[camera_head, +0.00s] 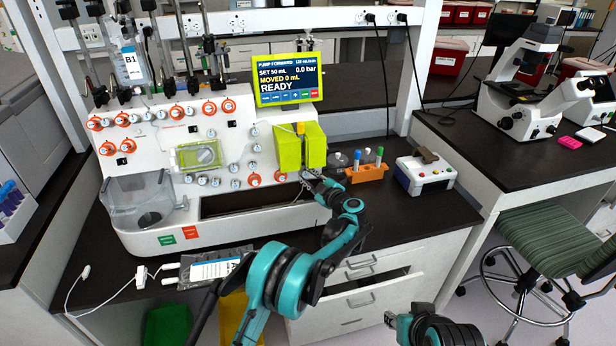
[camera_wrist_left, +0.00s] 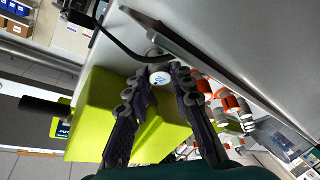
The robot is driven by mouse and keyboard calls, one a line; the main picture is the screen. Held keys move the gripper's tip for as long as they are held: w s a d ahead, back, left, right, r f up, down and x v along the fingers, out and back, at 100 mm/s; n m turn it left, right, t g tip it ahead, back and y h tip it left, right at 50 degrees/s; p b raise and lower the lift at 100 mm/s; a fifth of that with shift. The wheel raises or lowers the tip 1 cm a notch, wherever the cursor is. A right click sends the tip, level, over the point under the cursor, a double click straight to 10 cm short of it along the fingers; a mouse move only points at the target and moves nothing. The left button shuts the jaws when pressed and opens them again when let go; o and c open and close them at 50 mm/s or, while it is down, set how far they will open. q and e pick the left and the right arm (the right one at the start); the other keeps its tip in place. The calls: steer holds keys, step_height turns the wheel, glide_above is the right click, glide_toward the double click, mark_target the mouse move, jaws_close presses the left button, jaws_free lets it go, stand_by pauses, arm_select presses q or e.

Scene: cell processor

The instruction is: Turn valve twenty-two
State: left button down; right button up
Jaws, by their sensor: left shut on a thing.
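The white cell processor (camera_head: 225,150) stands on the dark bench, with several numbered valves, orange and white, across its front panel. My left gripper (camera_head: 309,181) is at the right end of that panel, just below the lime-green box (camera_head: 289,148). In the left wrist view, its dark fingers (camera_wrist_left: 160,85) are closed around a small round white valve (camera_wrist_left: 160,77) with a blue mark, too small to read surely. In the head view this valve is hidden by the gripper.
A lit screen (camera_head: 288,80) above the panel reads READY. An orange rack (camera_head: 367,173) with coloured-cap tubes and a white device (camera_head: 426,174) stand to the right of the gripper. A labelled bag (camera_head: 214,268) lies on the bench in front.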

stand_by(0.4)
arm_select(q)
steer(key=c, duration=1.3)
jaws_free()
steer(key=v, duration=1.2)
steer(key=shift+r, duration=0.2)
